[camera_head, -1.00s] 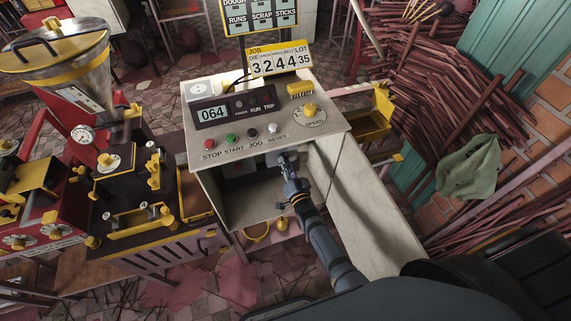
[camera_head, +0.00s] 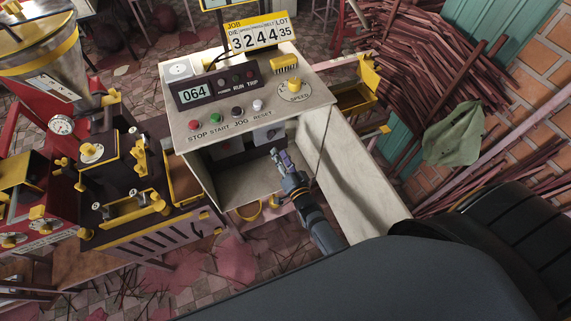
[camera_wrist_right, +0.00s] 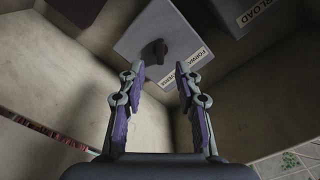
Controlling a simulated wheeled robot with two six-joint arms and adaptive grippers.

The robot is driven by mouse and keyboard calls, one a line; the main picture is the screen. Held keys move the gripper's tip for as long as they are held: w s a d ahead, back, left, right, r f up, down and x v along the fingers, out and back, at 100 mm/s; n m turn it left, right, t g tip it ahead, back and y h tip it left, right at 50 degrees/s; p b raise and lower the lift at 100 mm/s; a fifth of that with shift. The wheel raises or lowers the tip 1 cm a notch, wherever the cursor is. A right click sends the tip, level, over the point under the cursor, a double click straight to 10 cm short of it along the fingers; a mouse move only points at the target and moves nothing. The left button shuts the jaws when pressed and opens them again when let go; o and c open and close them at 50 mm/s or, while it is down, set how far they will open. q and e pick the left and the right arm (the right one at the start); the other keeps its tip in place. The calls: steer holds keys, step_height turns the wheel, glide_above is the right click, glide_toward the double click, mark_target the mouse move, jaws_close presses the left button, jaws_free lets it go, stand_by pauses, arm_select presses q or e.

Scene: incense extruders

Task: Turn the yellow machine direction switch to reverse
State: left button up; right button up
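A grey switch box with a dark rotary knob (camera_wrist_right: 155,50) sits inside the open cabinet. The box (camera_head: 268,135) is partly visible under the control panel in the head view. My right gripper (camera_head: 279,154) is at the cabinet opening, below the box. In the wrist view its purple-padded fingers (camera_wrist_right: 160,80) are open and empty, apart from the knob. My left gripper is not in view.
The panel (camera_head: 235,120) overhangs the opening, with buttons and a yellow speed knob (camera_head: 295,85). The cabinet's side wall (camera_head: 355,175) stands right of my arm. An OVERLOAD-labelled box (camera_wrist_right: 230,10) is near the switch. A yellow-trimmed machine (camera_head: 120,160) stands left.

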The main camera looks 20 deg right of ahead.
steer(key=s, duration=0.5)
steer(key=shift+s+d, duration=0.1)
steer(key=shift+s, duration=0.1)
